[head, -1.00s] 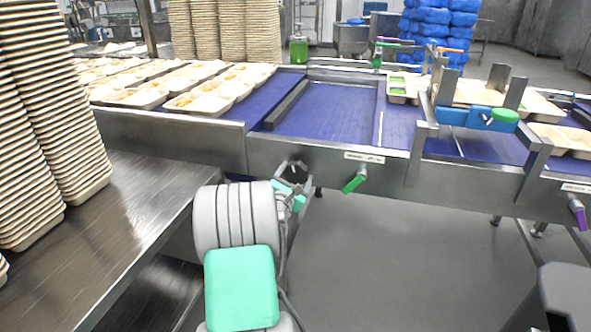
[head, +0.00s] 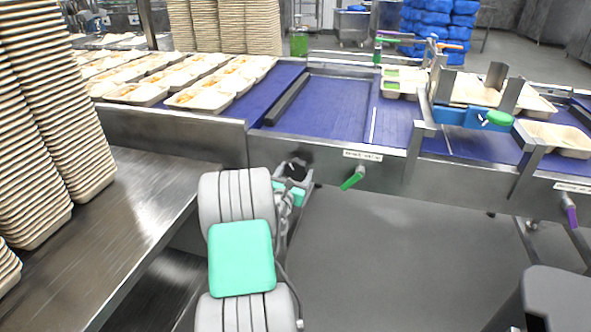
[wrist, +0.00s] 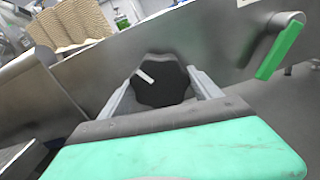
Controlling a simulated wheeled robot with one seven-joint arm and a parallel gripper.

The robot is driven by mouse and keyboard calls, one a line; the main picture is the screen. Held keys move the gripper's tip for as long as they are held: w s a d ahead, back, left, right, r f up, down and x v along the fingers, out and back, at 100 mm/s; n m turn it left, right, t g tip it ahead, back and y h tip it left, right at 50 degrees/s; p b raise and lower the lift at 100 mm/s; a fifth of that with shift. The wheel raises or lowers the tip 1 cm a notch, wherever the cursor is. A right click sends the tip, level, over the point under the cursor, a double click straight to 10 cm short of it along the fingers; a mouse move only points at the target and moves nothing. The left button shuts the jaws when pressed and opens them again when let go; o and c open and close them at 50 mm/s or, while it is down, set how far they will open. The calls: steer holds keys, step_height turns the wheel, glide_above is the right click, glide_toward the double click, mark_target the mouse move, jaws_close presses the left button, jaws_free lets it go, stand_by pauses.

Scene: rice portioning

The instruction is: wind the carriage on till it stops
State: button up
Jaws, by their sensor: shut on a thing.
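A black lobed knob (wrist: 160,82) with a white mark sits on the steel side of the conveyor. In the head view the knob (head: 297,167) is partly hidden by my gripper (head: 294,175). My gripper's two fingers stand either side of the knob in the wrist view (wrist: 162,92), shut on it. The knob's white mark lies toward its upper left there. A dark grey bar (head: 287,101) lies across the blue belt above the knob. A blue block with a green knob (head: 468,117) spans the belt further right. I cannot tell which of these is the carriage.
A green lever (head: 353,178) hangs right of the knob, below a white label (head: 362,155). Filled trays (head: 205,97) stand on the belt at left. Tall tray stacks (head: 65,130) stand on the steel table (head: 150,205). The floor below the conveyor is clear at right.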

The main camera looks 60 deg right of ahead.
steer(key=shift+r+n+p, duration=0.15)
steer(key=shift+n+p, duration=0.15)
steer(key=shift+p, duration=0.3)
steer(key=shift+n+p, duration=0.6)
steer(key=shift+p, duration=0.2)
steer(key=shift+n+p, duration=0.6)
steer(key=shift+p, duration=0.05)
